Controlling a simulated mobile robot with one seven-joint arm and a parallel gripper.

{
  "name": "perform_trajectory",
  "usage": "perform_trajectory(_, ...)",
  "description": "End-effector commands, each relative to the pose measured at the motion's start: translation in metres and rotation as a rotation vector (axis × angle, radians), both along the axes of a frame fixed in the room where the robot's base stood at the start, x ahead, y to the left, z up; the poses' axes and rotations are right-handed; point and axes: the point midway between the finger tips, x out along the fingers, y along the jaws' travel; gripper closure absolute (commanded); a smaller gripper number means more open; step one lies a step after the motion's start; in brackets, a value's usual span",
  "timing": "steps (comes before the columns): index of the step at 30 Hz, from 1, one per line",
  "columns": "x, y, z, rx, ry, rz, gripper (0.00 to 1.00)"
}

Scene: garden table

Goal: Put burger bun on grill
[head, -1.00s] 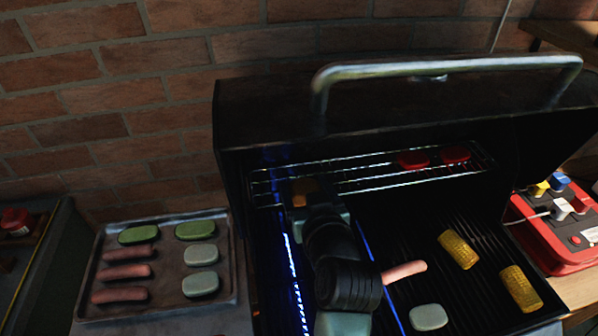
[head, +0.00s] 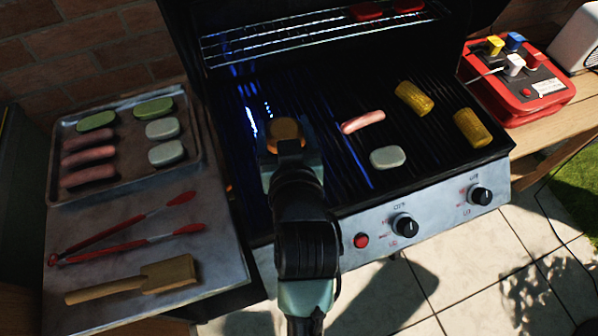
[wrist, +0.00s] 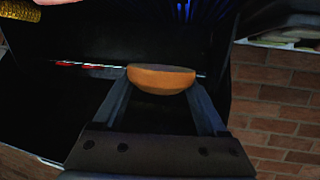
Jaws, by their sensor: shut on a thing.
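The orange-brown burger bun (head: 286,131) is held at the tip of my gripper (head: 287,142), over the left part of the grill (head: 300,95). In the wrist view the bun (wrist: 161,79) sits between the two fingers of my gripper (wrist: 160,95), which is shut on it. The bun's underside is partly hidden in the head view, so I cannot tell its height above the grate.
On the grate lie a sausage (head: 363,122), a pale patty (head: 388,158) and two corn pieces (head: 413,98). A wire rack (head: 310,40) spans the back. A tray (head: 193,150) of food, tongs (head: 130,236) and a wooden spatula (head: 170,273) are at left.

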Motion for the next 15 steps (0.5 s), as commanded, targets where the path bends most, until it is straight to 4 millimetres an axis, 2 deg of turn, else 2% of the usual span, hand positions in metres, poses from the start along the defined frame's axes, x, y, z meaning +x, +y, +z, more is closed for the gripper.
perform_trajectory(3,0.001,0.006,-0.02,-0.003,0.0,-0.002,0.78)
perform_trajectory(9,0.002,0.006,-0.056,-0.003,-0.001,-0.004,0.78)
perform_trajectory(15,0.002,0.006,-0.075,-0.002,-0.004,-0.004,0.78)
